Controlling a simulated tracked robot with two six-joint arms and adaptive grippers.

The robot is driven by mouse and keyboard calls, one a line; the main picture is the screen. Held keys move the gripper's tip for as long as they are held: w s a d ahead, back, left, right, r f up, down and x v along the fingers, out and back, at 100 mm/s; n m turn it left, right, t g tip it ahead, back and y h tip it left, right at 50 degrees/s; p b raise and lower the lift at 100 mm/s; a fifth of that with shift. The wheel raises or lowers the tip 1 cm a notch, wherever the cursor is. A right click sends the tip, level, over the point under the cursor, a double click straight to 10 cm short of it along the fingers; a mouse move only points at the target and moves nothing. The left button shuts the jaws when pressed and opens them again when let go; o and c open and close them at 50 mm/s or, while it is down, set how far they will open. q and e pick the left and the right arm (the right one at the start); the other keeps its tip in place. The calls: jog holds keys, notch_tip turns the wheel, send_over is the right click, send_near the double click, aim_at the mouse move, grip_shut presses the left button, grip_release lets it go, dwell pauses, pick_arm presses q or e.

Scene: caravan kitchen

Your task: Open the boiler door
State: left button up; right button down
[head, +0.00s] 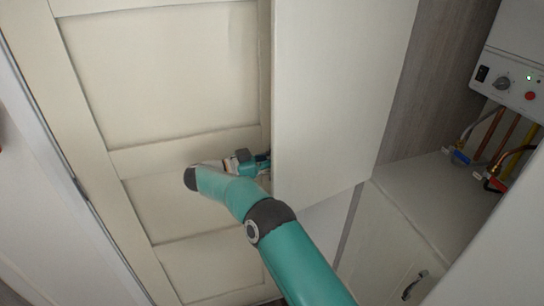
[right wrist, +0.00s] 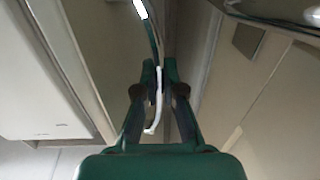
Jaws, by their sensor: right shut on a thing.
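The boiler door, a plain pale panel (head: 335,90), stands swung open in the middle of the head view. The white boiler (head: 515,75), with a knob and a red button, shows in the open cupboard at the right. My right gripper (head: 263,158) is at the door's left edge, partly hidden behind my own wrist and the door. In the right wrist view its fingers (right wrist: 160,72) are shut on a slim light handle (right wrist: 157,105), which appears to be the door's. My left gripper is not in view.
A cream panelled door (head: 160,80) stands close behind my arm at the left. Pipes with blue and red valves (head: 490,165) hang under the boiler above a pale shelf (head: 425,190). A lower cabinet with a dark handle (head: 414,286) is beneath.

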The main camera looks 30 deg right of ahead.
jog(key=shift+d+r, duration=0.1)
jog(key=shift+d, duration=0.2)
jog(key=shift+w, duration=0.1)
